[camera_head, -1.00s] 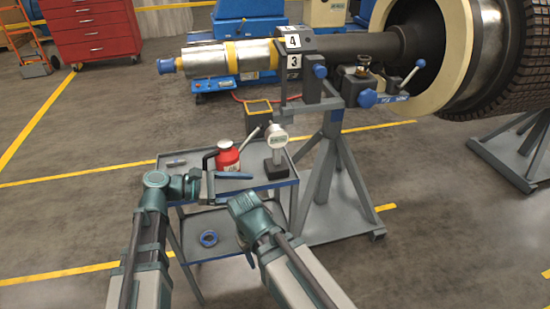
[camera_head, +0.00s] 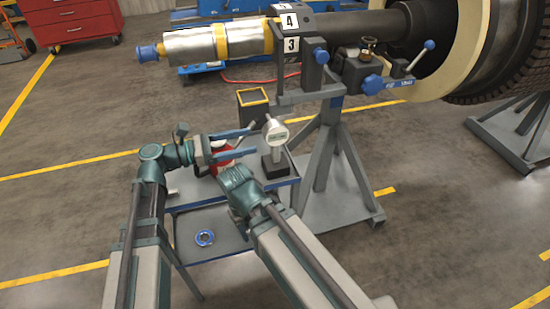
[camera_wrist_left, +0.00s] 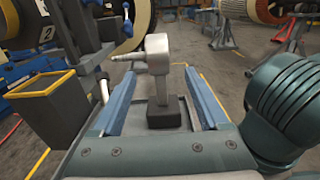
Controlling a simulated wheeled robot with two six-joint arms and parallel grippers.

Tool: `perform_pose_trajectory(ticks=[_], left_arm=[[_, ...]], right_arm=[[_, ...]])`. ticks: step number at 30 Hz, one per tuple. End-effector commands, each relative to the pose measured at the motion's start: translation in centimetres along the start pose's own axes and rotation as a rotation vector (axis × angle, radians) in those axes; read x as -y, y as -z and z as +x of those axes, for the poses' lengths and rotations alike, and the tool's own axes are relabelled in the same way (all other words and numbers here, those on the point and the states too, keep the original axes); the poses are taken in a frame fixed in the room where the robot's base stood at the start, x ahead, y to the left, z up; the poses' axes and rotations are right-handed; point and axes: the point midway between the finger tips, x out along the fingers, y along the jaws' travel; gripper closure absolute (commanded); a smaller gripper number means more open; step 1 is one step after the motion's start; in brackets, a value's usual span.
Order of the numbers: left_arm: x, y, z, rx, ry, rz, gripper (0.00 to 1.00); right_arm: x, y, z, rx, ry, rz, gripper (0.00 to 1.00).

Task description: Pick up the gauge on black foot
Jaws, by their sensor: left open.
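The gauge on black foot (camera_head: 275,136) stands upright at the right end of the small cart's top tray (camera_head: 287,183). It has a round pale head with a small display, on a stem above a black block. My left gripper (camera_head: 255,143) is open and points at the gauge from the left. In the left wrist view the gauge (camera_wrist_left: 157,50) stands between the two blue fingers (camera_wrist_left: 160,100), its foot apparently beyond them. I cannot tell whether a finger touches it.
A red can (camera_head: 220,160) is partly hidden behind my left gripper. A blue ring (camera_head: 205,238) lies on the lower shelf. A yellow-rimmed dark bin (camera_head: 252,103) stands behind the cart. The grey rotor stand (camera_head: 326,160) rises close on the right.

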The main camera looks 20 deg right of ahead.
Motion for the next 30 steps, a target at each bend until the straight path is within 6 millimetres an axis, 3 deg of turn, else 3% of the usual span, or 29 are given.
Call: perform_pose_trajectory(ticks=[3,9,23,30], left_arm=[[0.0,0.0,2.6,0.0,0.005,0.001,0.22],[0.0,0.0,5.7,-0.001,0.003,0.001,0.22],[-0.1,0.1,7.5,-0.001,0.002,0.001,0.22],[-0.3,0.2,10.8,-0.001,0.003,0.001,0.22]], right_arm=[[0.0,0.0,0.0,0.0,0.0,0.0,0.5],[0.0,0.0,0.0,0.0,0.0,0.0,0.5],[0.0,0.0,0.1,0.0,0.0,0.0,0.5],[0.0,0.0,0.2,0.0,0.0,0.0,0.5]])
